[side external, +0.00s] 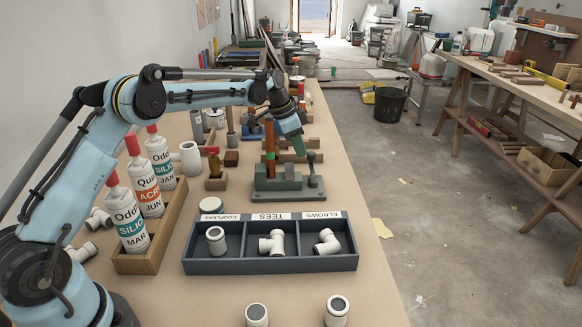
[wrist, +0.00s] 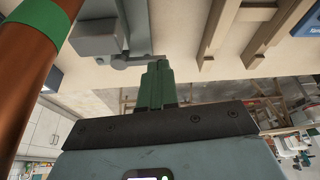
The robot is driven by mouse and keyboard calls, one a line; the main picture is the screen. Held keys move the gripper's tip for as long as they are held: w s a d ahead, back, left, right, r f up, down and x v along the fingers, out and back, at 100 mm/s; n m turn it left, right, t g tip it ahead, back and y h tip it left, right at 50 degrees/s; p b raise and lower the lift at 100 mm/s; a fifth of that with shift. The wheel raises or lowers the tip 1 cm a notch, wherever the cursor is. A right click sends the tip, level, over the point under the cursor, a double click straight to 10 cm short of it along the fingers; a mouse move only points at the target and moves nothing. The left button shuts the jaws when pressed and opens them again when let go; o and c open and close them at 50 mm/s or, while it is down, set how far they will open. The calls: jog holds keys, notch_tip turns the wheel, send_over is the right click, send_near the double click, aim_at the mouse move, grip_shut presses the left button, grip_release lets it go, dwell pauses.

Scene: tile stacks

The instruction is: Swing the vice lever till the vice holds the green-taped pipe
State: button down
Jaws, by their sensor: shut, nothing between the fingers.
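The green vice (side external: 290,184) stands on the bench behind the divided tray. The copper pipe (side external: 270,142) with green tape stands upright at the vice's left side. In the wrist view the pipe (wrist: 22,75) and its green tape band fill the left edge. A dark knobbed post, seemingly the vice lever (side external: 312,168), rises at the vice's right end. My gripper (side external: 301,150) is shut and empty, just above the vice, between pipe and lever. In the wrist view its green fingers (wrist: 157,75) are together near a grey vice part (wrist: 105,30); whether they touch is unclear.
The blue-grey tray (side external: 271,265) holds white pipe fittings in front of the vice. A wooden crate (side external: 135,262) of sealant tubes stands left. More wooden stands (side external: 293,156) are behind the vice. Loose fittings lie at the front. Bench to the vice's right is clear.

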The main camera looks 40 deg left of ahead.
jog(key=shift+w+d+m+h, duration=0.15)
jog(key=shift+w+m+h, duration=0.25)
jog(key=shift+m, duration=0.3)
jog(key=shift+w, duration=0.2)
jog(key=w+d, duration=0.3)
jog(key=shift+w, duration=0.1)
dwell(0.5)
jog(key=shift+w+d, duration=0.1)
jog(key=shift+d, duration=0.35)
dwell(0.9)
dwell(0.4)
